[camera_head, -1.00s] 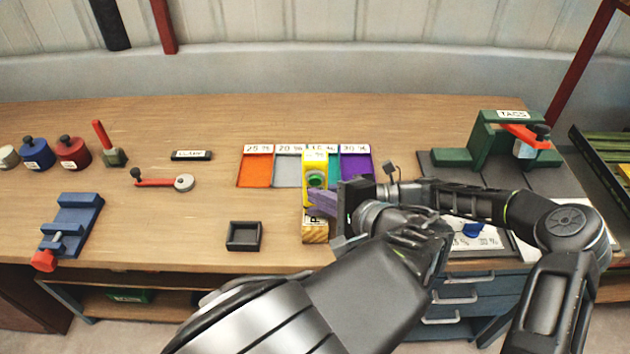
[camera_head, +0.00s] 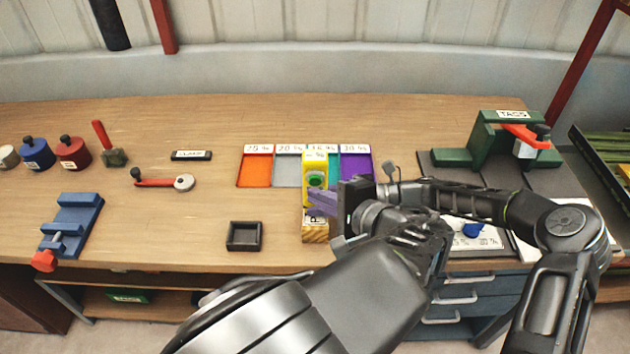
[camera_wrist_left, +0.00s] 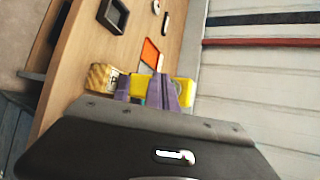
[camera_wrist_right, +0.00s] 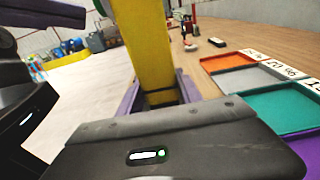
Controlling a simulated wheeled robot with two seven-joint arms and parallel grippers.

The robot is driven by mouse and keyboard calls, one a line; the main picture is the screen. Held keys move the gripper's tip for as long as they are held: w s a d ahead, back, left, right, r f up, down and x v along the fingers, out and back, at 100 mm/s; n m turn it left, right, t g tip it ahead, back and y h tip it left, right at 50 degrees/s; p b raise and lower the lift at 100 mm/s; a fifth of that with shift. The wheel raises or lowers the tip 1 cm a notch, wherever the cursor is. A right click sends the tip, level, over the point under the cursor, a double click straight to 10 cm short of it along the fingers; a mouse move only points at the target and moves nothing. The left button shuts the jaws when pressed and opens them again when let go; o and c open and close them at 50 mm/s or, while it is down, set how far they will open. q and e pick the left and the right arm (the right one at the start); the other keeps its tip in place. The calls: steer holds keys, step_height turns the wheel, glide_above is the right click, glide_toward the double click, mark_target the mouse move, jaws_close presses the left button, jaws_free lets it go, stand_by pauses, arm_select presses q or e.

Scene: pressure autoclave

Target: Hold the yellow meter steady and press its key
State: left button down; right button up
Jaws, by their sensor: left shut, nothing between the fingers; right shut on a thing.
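The yellow meter (camera_head: 315,158) stands upright in the middle of the bench, with a round green key (camera_head: 316,181) on its face. In the left wrist view the shut fingers overlap the meter (camera_wrist_left: 184,92). My right gripper (camera_wrist_right: 162,95) is shut on the meter (camera_wrist_right: 142,45), purple fingers on either side; my left arm mostly hides it in the head view.
Coloured bins, orange (camera_head: 256,172) to purple (camera_head: 355,168), lie behind the meter. A small dark tray (camera_head: 244,236) is to its left, a blue vise (camera_head: 72,225) further left. A green tags stand (camera_head: 495,140) is at the right.

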arm_select(q)
steer(key=shift+w, duration=0.1)
stand_by(0.6)
steer(key=shift+w, duration=0.35)
steer(key=shift+w, duration=0.5)
stand_by(0.6)
steer(key=shift+s, duration=0.95)
steer(key=shift+s, duration=0.1)
steer(key=s, duration=0.4)
steer(key=shift+s, duration=0.4)
stand_by(0.4)
